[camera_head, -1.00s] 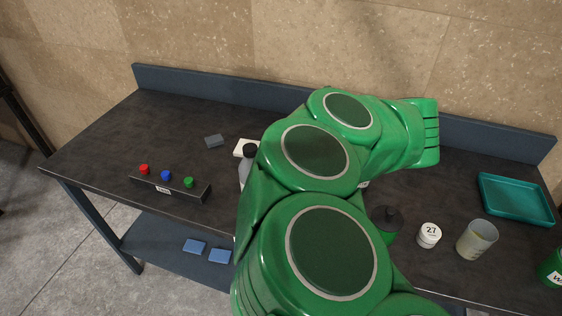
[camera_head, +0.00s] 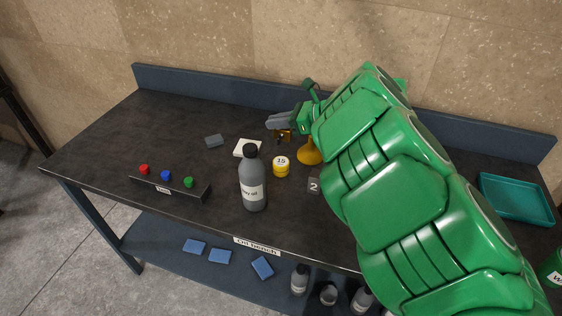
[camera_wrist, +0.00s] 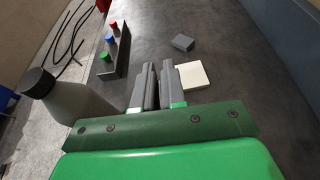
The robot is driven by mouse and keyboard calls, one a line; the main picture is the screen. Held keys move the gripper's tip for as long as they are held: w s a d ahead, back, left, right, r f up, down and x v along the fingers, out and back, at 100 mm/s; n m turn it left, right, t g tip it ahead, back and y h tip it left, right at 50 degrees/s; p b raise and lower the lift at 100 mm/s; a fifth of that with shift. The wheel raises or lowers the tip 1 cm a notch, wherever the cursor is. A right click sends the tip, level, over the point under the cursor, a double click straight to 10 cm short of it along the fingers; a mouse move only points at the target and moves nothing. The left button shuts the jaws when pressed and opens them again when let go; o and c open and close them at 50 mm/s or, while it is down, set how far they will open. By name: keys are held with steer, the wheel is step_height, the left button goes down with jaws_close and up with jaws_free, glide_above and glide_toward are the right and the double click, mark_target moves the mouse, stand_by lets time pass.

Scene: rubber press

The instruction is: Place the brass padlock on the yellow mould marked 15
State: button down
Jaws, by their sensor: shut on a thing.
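The brass padlock (camera_head: 284,137) hangs in the jaws of my gripper (camera_head: 274,122), above the back middle of the bench in the head view. It is small and partly covered by the fingers. The yellow mould marked 15 (camera_head: 281,168) stands upright on the bench, nearer the front than the gripper and padlock. In the wrist view my gripper's grey fingers (camera_wrist: 160,80) are close together, and neither the padlock nor the mould can be made out there.
A white block (camera_head: 246,147), a dark-yellow funnel-like thing (camera_head: 309,153) and a dark piece marked 2 (camera_head: 314,186) are near. A button box (camera_head: 172,187) is left, a teal tray (camera_head: 516,198) right.

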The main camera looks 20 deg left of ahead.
steer(key=shift+w+a, duration=0.1)
steer(key=shift+w, duration=0.25)
steer(key=shift+f, duration=0.35)
glide_above(279, 157)
steer(key=shift+s+a+f, duration=0.1)
steer(key=shift+f, duration=1.75)
steer(key=shift+s+a+f, duration=0.1)
steer(key=shift+f, duration=1.7)
steer(key=shift+f, duration=0.1)
steer(key=c, duration=1.2)
jaws_free()
steer(key=shift+w+d, duration=0.1)
steer(key=shift+d, duration=0.05)
steer(key=v, duration=1.1)
steer(key=shift+d+r, duration=0.3)
steer(key=shift+d, duration=0.05)
